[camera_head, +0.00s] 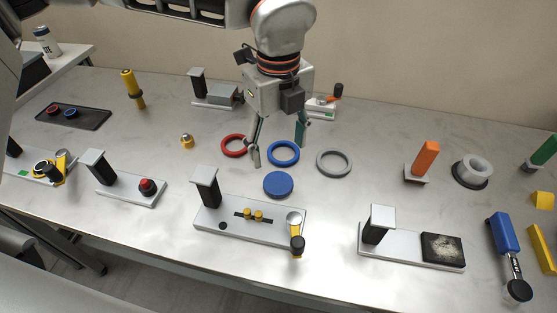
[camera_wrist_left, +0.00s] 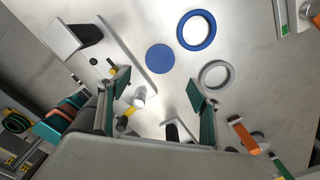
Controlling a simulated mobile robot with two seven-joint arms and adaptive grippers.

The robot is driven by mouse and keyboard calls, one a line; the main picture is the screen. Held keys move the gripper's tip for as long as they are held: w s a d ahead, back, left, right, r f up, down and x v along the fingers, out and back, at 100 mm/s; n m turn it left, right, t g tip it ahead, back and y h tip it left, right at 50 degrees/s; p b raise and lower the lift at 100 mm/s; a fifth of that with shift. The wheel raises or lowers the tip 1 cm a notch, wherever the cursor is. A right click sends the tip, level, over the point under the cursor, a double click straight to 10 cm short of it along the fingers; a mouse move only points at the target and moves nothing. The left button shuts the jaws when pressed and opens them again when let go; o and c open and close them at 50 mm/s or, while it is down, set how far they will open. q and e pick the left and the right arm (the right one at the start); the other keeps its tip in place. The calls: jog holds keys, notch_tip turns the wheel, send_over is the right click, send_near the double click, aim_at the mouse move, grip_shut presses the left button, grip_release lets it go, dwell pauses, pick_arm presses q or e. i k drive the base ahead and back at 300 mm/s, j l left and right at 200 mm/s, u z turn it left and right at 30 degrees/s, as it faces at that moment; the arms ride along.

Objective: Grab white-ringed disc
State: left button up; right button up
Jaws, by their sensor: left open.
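The white-ringed disc (camera_head: 472,170), a white ring standing on a dark round base, sits on the table at the right in the head view, just right of an upright orange block (camera_head: 427,158). I cannot make it out surely in the left wrist view. My left gripper (camera_head: 278,148) hangs above the middle of the table, fingers down, open and empty, well to the left of the disc. Its two fingers also show in the left wrist view (camera_wrist_left: 160,90). My right gripper is not in view.
Below my left gripper lie a red ring (camera_head: 233,145), a blue ring (camera_head: 283,153), a grey ring (camera_head: 334,163) and a flat blue disc (camera_head: 278,184). White-based fixtures (camera_head: 250,222) line the front edge. A blue-handled tool (camera_head: 505,235) lies at the right.

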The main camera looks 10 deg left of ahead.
aim_at(37, 168)
jog(key=k, duration=1.5)
